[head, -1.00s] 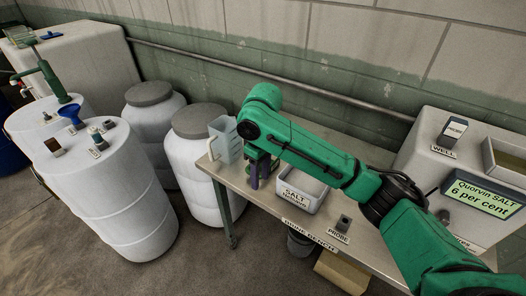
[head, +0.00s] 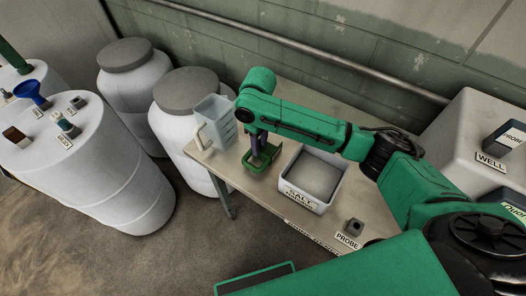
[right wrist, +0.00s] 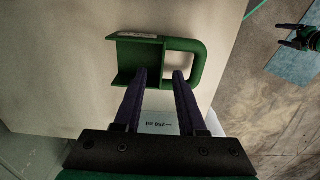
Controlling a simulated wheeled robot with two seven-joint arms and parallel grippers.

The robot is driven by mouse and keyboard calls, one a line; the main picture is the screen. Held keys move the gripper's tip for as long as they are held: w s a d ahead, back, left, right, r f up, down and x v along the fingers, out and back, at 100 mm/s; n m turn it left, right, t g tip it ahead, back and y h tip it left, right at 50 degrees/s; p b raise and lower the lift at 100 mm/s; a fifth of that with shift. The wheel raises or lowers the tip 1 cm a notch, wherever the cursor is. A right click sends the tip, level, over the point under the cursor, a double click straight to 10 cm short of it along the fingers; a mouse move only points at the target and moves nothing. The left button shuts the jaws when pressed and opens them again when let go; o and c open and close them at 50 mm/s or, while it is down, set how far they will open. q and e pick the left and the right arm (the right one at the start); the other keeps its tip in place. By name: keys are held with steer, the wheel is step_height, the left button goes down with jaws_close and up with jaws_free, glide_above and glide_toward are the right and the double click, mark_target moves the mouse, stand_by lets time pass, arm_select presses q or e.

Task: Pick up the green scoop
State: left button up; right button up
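The green scoop (head: 249,163) lies on the bench just left of the salt tub in the head view. In the right wrist view the scoop (right wrist: 126,62) shows its open body at the left and its loop handle at the right. My right gripper (right wrist: 159,73) is open, its two dark fingers apart over the scoop near where body and handle join. Nothing is visibly clamped; contact cannot be told. My left gripper (right wrist: 286,36) shows small at the upper right of the right wrist view, its fingers apart and empty.
The salt tub (head: 304,199) stands close right of the scoop. A clear measuring jug (head: 214,121) stands close left, near the bench's edge. A probe block (head: 354,227) sits on the front of the bench (head: 262,202). White barrels (head: 100,160) crowd the left.

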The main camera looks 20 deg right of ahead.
mark_target(262, 155)
steer(key=f, duration=0.4)
steer(key=shift+s+p, duration=0.3)
steer(key=shift+p, duration=0.05)
steer(key=shift+f, duration=0.15)
jaws_close()
arm_select(q)
steer(key=shift+w+r, duration=0.55)
steer(key=shift+w, duration=0.15)
steer(key=shift+s, duration=0.1)
